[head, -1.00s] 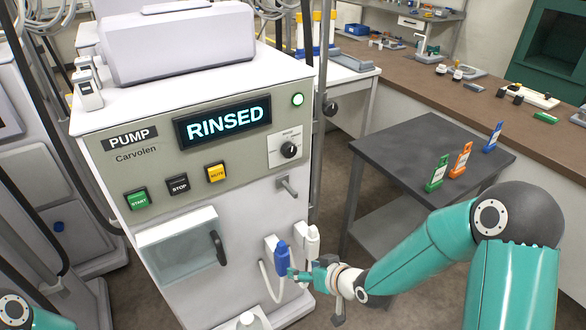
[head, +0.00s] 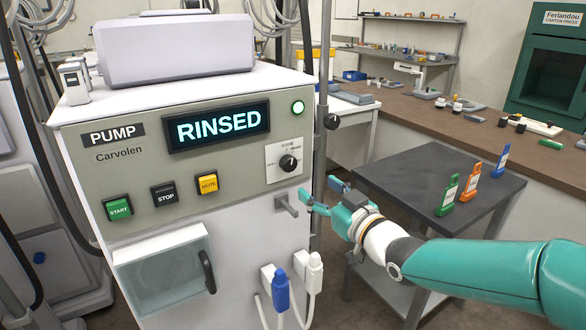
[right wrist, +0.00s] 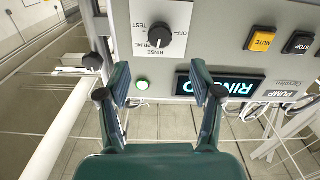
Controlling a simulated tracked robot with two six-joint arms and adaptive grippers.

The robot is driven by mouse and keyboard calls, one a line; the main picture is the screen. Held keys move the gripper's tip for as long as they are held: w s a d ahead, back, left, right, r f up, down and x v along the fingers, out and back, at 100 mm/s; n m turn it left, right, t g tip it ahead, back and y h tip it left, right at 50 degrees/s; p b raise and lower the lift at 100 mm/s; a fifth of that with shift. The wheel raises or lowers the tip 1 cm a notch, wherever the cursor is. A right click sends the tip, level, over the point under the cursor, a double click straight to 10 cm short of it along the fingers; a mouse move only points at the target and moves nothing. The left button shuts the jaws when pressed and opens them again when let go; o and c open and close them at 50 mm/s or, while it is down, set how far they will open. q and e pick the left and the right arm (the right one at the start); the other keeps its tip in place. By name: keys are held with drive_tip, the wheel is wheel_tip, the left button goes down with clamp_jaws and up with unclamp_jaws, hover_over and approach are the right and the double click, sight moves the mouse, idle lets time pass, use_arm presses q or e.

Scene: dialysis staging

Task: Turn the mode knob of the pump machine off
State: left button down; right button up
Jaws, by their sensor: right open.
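The pump machine (head: 190,215) stands at the left of the head view, its display reading RINSED. Its black mode knob (head: 289,163) sits on a white plate at the panel's upper right. In the right wrist view the knob (right wrist: 160,36) appears upside down at the top centre, amid printed mode labels; its pointer is too small to read surely. My right gripper (head: 324,194) is open and empty, to the right of and below the knob in the head view. In the right wrist view its fingertips (right wrist: 160,82) are spread, apart from the knob. My left gripper is out of view.
A grey lever (head: 286,204) juts out below the knob. A vertical pole with a black clamp knob (head: 332,122) stands right of the machine. Blue (head: 281,290) and white (head: 314,270) connectors hang lower. A dark side table (head: 410,175) holds coloured tags.

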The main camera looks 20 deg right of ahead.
sight(291, 167)
drive_tip(key=p+x, duration=0.1)
drive_tip(key=x, duration=1)
drive_tip(key=shift+f+p, duration=0.1)
drive_tip(key=shift+p, duration=0.25)
